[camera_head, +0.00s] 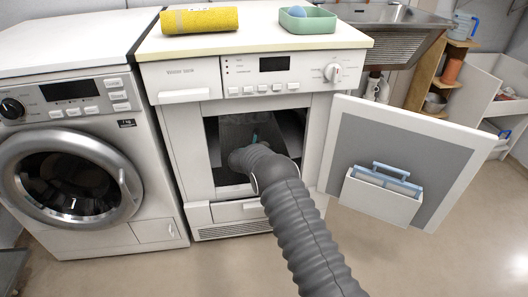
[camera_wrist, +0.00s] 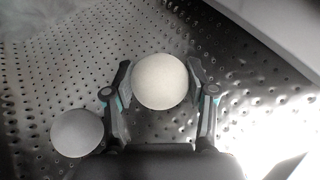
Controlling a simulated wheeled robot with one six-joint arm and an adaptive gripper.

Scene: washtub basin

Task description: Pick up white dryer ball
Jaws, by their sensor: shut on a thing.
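In the wrist view a white dryer ball (camera_wrist: 160,82) sits between the two fingers of my gripper (camera_wrist: 160,90), and the fingers are shut on its sides. A second, greyer ball (camera_wrist: 77,133) lies to the left on the perforated metal drum wall, apart from the left finger. In the head view my arm reaches into the open dryer (camera_head: 190,150). My gripper and both balls are hidden there by the arm and the dark opening.
The dryer door (camera_head: 345,150) stands open to the right, with a pale holder (camera_head: 380,197) on it. A washing machine (camera_head: 75,170) is at the left. A yellow roll (camera_head: 199,19) and a green tub (camera_head: 307,20) sit on the dryer top. Perforated drum metal (camera_wrist: 45,80) surrounds my gripper.

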